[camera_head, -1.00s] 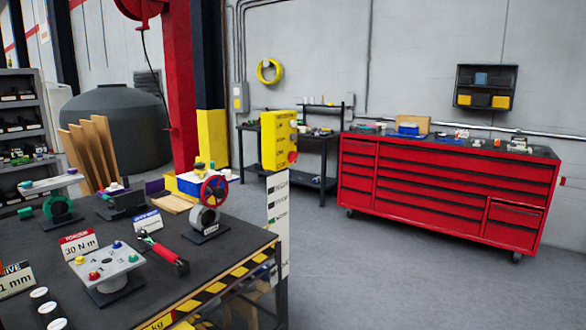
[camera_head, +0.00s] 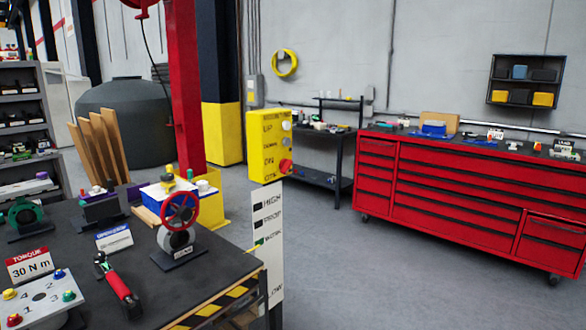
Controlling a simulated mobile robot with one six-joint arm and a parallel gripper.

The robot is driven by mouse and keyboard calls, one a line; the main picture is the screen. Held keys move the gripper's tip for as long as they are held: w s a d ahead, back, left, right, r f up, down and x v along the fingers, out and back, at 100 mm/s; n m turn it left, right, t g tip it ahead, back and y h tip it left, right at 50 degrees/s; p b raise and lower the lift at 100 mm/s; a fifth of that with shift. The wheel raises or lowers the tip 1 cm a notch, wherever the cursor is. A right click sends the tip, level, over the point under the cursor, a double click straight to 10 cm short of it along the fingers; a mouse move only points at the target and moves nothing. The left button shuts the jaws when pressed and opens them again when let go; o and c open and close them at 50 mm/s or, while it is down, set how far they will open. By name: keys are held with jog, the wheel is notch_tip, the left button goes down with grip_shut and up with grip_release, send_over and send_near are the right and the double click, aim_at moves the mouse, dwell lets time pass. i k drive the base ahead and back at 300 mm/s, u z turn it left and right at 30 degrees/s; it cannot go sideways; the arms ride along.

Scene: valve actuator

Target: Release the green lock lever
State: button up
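My gripper is not in view. On the dark workbench (camera_head: 205,285) stands a valve with a red handwheel (camera_head: 178,212) on a grey round body, upright on a dark base plate. At the left edge is a green valve body (camera_head: 25,213) with a light bar across its top. I cannot make out a clear green lock lever on either; small green bits show, one behind the handwheel and one at the bench's right edge (camera_head: 258,244).
A red-handled wrench (camera_head: 119,287) and a torque plate with coloured knobs (camera_head: 42,299) lie on the bench. A yellow control box (camera_head: 268,145) stands above a white labelled post (camera_head: 266,225). A red tool cabinet (camera_head: 460,190) is at right. The grey floor between is clear.

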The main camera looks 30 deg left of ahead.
aim_at(189, 175)
jog(key=z, duration=0.05)
jog(key=i, duration=3.45)
jog(key=u, duration=3.75)
jog(key=i, duration=1)
jog(key=z, duration=0.1)
